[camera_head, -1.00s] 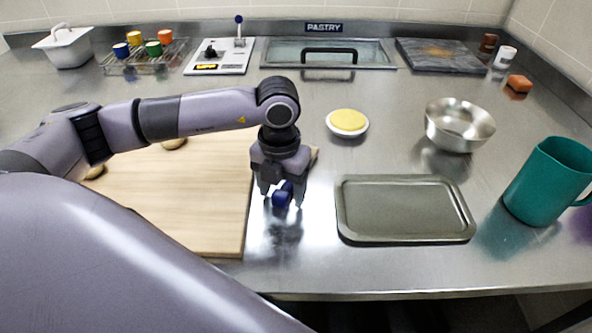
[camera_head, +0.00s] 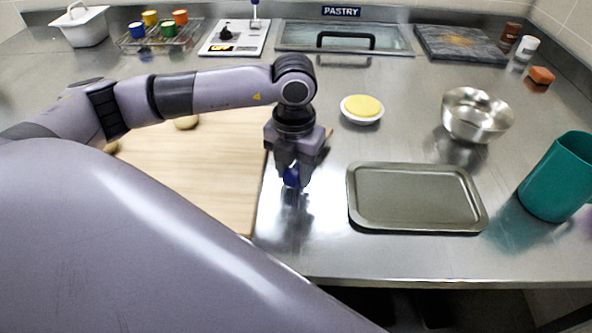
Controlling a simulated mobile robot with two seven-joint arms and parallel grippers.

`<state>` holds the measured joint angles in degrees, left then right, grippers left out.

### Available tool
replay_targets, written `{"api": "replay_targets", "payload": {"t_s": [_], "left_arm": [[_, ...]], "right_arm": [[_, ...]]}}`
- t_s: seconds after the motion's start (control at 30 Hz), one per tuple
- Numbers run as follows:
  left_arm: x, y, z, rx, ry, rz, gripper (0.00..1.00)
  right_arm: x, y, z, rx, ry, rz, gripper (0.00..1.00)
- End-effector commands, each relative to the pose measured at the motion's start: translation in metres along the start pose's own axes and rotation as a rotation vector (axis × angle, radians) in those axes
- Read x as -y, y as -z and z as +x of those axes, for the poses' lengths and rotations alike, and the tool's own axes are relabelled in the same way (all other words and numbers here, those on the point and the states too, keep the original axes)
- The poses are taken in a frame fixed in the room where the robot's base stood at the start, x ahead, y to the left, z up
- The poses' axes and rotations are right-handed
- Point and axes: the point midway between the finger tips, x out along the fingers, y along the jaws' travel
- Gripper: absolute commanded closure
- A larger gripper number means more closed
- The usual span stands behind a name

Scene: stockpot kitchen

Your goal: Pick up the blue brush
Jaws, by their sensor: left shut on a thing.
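The blue brush (camera_head: 291,178) shows only as a small blue piece between the fingers of my left gripper (camera_head: 292,181). The left gripper points down and is shut on it, just right of the wooden board's edge. The rest of the brush is hidden by the gripper, and I cannot tell whether it is clear of the counter. My right gripper is not in view.
A wooden board (camera_head: 190,180) lies to the left, a metal tray (camera_head: 415,197) to the right. Behind are a white dish with a yellow top (camera_head: 362,108) and a steel bowl (camera_head: 476,115). A teal pitcher (camera_head: 556,178) stands far right.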

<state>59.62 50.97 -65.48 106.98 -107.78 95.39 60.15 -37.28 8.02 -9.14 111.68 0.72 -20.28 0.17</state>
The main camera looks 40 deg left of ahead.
Motion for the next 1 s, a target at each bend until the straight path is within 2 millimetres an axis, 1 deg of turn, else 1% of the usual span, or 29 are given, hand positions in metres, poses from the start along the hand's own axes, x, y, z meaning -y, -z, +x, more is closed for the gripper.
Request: {"api": "replay_targets", "payload": {"t_s": [0.17,0.27,0.4,0.5,0.6,0.7,0.8,1.0], "left_arm": [[0.0,-0.001,-0.035,0.007,0.003,0.001,0.96],[0.001,-0.002,-0.065,0.01,0.003,0.0,0.96],[0.001,-0.001,-0.112,0.01,0.004,0.002,0.96],[0.0,-0.001,-0.141,0.008,0.002,0.001,0.96],[0.0,0.0,-0.161,0.006,0.001,0.001,0.96],[0.0,0.0,-0.173,0.004,0.0,0.001,0.96],[0.0,0.0,-0.181,0.002,0.0,0.0,0.96],[0.0,0.0,-0.187,0.0,0.0,0.0,0.96]], "right_arm": [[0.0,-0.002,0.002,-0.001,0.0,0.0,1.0],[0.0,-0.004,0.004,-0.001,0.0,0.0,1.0],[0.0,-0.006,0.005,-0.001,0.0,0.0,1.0],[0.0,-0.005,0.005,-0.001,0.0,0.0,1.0],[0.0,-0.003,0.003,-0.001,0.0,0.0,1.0],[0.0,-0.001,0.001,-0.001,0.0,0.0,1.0],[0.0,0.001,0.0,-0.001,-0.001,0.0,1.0],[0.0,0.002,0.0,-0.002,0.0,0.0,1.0]]}}
